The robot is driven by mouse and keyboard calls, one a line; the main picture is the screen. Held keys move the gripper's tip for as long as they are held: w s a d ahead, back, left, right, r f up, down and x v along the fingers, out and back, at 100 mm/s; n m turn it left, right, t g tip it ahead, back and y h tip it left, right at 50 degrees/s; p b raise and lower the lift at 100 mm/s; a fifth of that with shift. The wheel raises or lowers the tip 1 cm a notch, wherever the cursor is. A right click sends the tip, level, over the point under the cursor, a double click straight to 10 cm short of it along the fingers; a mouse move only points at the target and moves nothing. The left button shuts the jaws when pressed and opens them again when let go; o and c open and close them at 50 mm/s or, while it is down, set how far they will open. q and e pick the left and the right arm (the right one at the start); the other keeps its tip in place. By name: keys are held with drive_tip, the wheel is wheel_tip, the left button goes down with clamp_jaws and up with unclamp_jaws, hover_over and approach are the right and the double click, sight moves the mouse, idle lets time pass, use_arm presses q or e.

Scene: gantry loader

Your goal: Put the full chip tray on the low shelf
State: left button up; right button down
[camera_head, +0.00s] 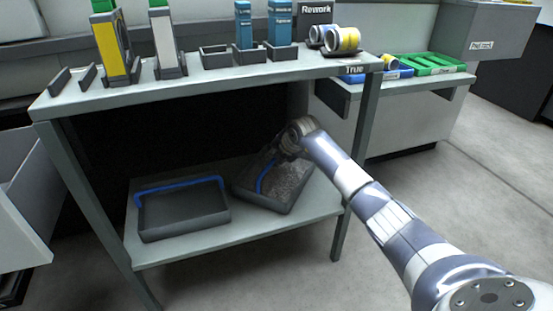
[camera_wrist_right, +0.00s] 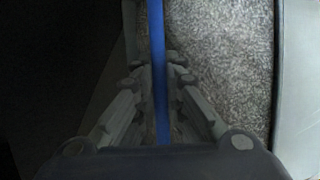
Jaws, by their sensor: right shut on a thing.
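The full chip tray (camera_head: 291,192) is a dark tray filled with grey chips, with a blue handle. It sits on the right part of the low shelf (camera_head: 190,249), turned at an angle. My right gripper (camera_head: 285,153) reaches in under the table top and is shut on the tray's blue handle. In the right wrist view the blue handle (camera_wrist_right: 159,45) runs between the fingers (camera_wrist_right: 160,82), with the grey chips (camera_wrist_right: 220,55) beside it. Whether the tray's base rests fully on the shelf is hard to tell. My left gripper is not in view.
An empty dark tray (camera_head: 185,214) with a blue handle stands on the left of the low shelf. The table top (camera_head: 200,87) above holds bins, blue boxes and rolls. Table legs (camera_head: 352,170) flank the shelf. A side shelf at right holds a green tray (camera_head: 432,64).

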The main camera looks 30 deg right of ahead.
drive_tip(key=shift+w+r, duration=0.1)
drive_tip(key=shift+r, duration=0.2)
drive_tip(key=c, duration=1.9)
unclamp_jaws()
drive_tip(key=shift+f, duration=0.25)
drive_tip(key=shift+o, duration=1.1)
drive_tip(key=shift+s+r, duration=0.15)
drive_tip(key=shift+s, duration=0.05)
